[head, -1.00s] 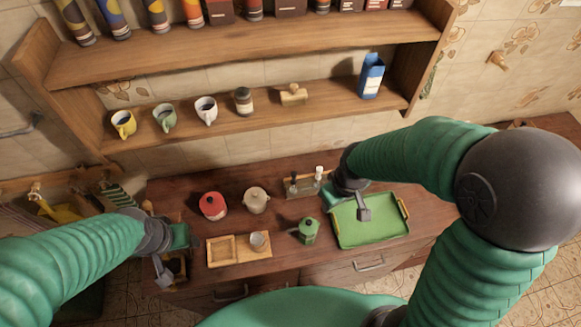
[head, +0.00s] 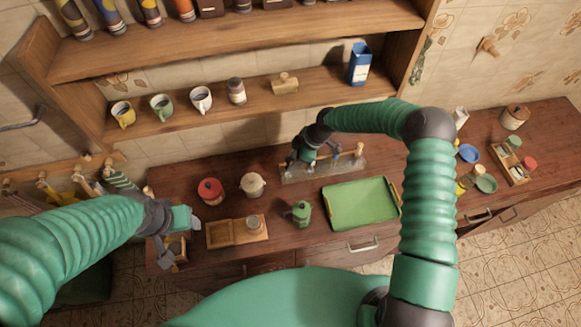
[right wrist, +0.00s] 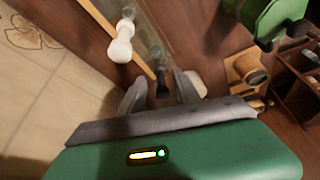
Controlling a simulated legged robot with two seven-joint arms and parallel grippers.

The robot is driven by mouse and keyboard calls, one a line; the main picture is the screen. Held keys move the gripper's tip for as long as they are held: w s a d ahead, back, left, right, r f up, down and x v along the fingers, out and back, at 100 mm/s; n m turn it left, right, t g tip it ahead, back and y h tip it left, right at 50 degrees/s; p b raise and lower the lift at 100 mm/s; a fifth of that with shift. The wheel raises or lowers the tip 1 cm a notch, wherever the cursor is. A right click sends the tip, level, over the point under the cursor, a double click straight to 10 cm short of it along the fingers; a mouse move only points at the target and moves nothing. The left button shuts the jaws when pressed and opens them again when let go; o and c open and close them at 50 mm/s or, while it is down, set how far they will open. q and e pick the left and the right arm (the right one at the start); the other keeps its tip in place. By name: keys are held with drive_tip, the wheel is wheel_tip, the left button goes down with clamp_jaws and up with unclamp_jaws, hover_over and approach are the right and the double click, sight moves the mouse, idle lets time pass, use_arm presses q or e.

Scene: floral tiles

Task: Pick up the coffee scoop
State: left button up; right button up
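A low rack (head: 350,168) stands at the back of the wooden counter, with upright tools in it. In the right wrist view one tool has a white knob (right wrist: 122,40) and another a dark knob (right wrist: 157,72). Their lower ends are unclear, so I cannot tell which is the coffee scoop. My right gripper (head: 305,158) is over the rack's left part. In the right wrist view its fingers (right wrist: 160,92) are spread, with the dark knob in line with the gap between them. My left gripper (head: 180,238) is open and empty at the counter's left end.
A green tray (head: 360,205) lies right of a green moka pot (head: 300,213). A red canister (head: 210,191), a cream canister (head: 253,184) and a wooden tray (head: 222,234) are to the left. The wall shelf (head: 300,103) hangs above the rack.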

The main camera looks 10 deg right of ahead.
drive_tip(key=shift+w+x, duration=0.2)
drive_tip(key=shift+x, duration=0.9)
drive_tip(key=shift+a, duration=0.45)
drive_tip(key=shift+a+r, duration=0.1)
drive_tip(key=shift+a, duration=0.05)
drive_tip(key=shift+c, duration=1.1)
drive_tip(key=shift+s+r, duration=0.1)
drive_tip(key=shift+s, duration=0.05)
drive_tip(key=c, duration=0.5)
clamp_jaws()
use_arm(q)
drive_tip(key=shift+w+a+r, duration=0.15)
drive_tip(key=shift+a+r, duration=0.05)
drive_tip(key=shift+a, duration=0.15)
use_arm(e)
drive_tip(key=shift+d, duration=0.5)
